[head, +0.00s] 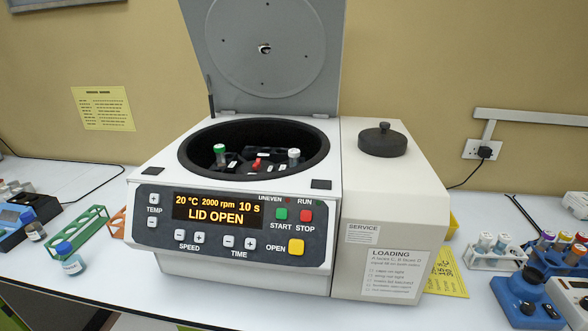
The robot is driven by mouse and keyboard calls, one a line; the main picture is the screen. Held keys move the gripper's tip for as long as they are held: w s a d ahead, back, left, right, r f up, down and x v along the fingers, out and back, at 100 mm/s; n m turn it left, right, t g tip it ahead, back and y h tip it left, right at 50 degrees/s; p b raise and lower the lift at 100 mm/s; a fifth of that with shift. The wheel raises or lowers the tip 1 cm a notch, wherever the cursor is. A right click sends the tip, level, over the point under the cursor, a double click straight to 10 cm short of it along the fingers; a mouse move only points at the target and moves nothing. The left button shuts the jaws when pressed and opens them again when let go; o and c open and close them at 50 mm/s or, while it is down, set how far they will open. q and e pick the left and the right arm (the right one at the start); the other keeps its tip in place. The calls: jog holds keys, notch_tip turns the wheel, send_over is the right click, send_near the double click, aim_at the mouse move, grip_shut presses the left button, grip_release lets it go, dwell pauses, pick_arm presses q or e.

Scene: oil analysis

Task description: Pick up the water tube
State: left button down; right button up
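No tube can be told as the water tube by a readable label. A green-capped tube (220,154) stands in the open centrifuge bowl, at its left. A tube with a whitish-grey cap (293,157) stands in the bowl at the right. More tubes with greyish-white caps (486,242) stand in a white rack (496,263) on the right of the bench. Neither of my grippers shows in the head view.
The centrifuge (240,245) fills the middle, its lid (265,50) raised and its display reading LID OPEN. A blue-capped bottle (71,262) and a green rack (80,230) are at left. Colour-capped tubes (563,240) and a blue device (522,300) are at right.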

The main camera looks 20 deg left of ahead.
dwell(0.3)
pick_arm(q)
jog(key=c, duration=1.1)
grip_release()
